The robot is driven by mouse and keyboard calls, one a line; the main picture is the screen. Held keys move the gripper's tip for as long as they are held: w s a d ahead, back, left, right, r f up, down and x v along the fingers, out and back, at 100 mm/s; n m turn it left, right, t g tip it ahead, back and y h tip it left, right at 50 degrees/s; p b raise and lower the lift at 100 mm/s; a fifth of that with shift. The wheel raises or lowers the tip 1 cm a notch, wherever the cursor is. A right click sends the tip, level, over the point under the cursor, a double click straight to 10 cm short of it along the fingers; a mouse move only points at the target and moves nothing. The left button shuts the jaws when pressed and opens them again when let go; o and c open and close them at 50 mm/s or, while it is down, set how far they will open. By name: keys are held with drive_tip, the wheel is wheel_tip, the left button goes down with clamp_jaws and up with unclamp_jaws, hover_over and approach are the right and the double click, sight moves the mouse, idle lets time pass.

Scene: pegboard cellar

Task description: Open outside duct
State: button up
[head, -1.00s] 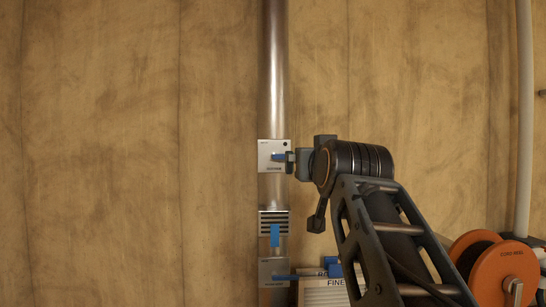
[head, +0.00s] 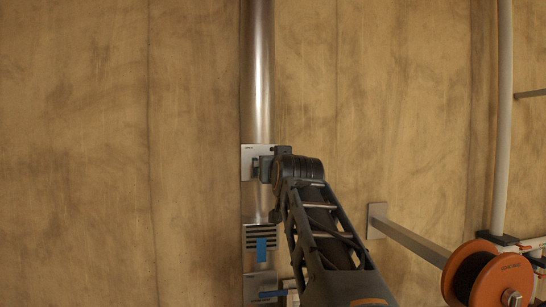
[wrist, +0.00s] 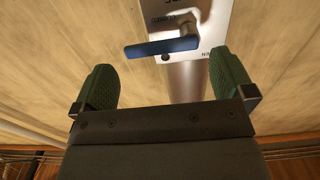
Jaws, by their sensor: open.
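A vertical metal duct (head: 257,75) runs up the wall in the head view. A pale plate (head: 247,170) is fixed on it at mid-height. In the wrist view, the plate (wrist: 218,18) carries a blue lever handle (wrist: 160,47) lying nearly level across the picture. My gripper (head: 262,166) is in front of this plate and hides the lever in the head view. In the wrist view, the green fingertips of my gripper (wrist: 164,80) are wide apart and empty. The lever lies beyond the fingertips, roughly in line with the gap, apart from both. The plate's lettering is only partly legible.
Lower on the duct are a slotted vent with a blue tab (head: 262,250) and another plate with a blue lever (head: 268,294). An orange cord reel (head: 500,280) and a grey wall-mounted bar (head: 410,240) stand at the right. The wall left of the duct is clear.

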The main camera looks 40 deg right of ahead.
drive_tip(key=shift+p+x, duration=0.8)
drive_tip(key=shift+x, duration=1.55)
drive_tip(key=c, duration=1)
drive_tip(key=shift+o, duration=0.2)
